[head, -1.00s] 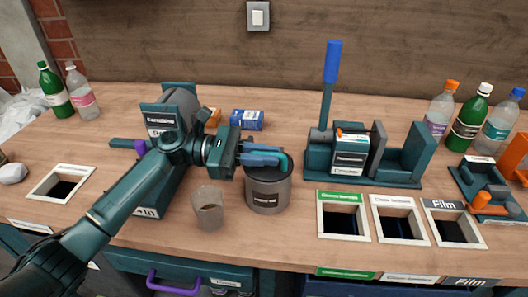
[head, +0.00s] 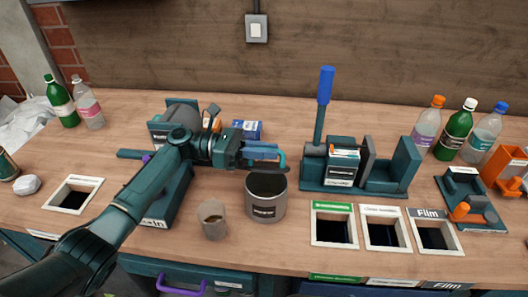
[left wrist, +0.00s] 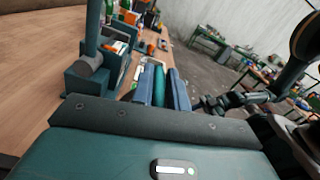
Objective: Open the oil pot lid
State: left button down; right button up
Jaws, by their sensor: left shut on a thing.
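The oil pot (head: 266,200) is a grey cylinder with a dark label, upright on the bench in the head view. Its top shows as a dark opening. My left gripper (head: 264,152) is just above it, shut on the lid's teal handle (head: 282,160). The thin dark lid (head: 262,169) hangs below the fingers, apart from the pot's rim. In the left wrist view the teal handle (left wrist: 160,88) shows between the blue fingers (left wrist: 163,90).
A teal press with a blue lever (head: 325,87) stands to the right, behind bin openings (head: 333,230). A blue box (head: 247,129) lies behind my gripper. Bottles (head: 458,130) stand at the back right.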

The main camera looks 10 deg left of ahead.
pick_arm(q)
jog(key=shift+w, duration=0.15)
jog(key=c, duration=1.5)
grip_release()
jog(key=shift+w+f, duration=0.1)
jog(key=shift+o, duration=0.2)
jog(key=a+b, duration=0.2)
jog(key=a, duration=1.1)
jog(key=shift+b, duration=0.35)
jog(key=shift+a, duration=0.1)
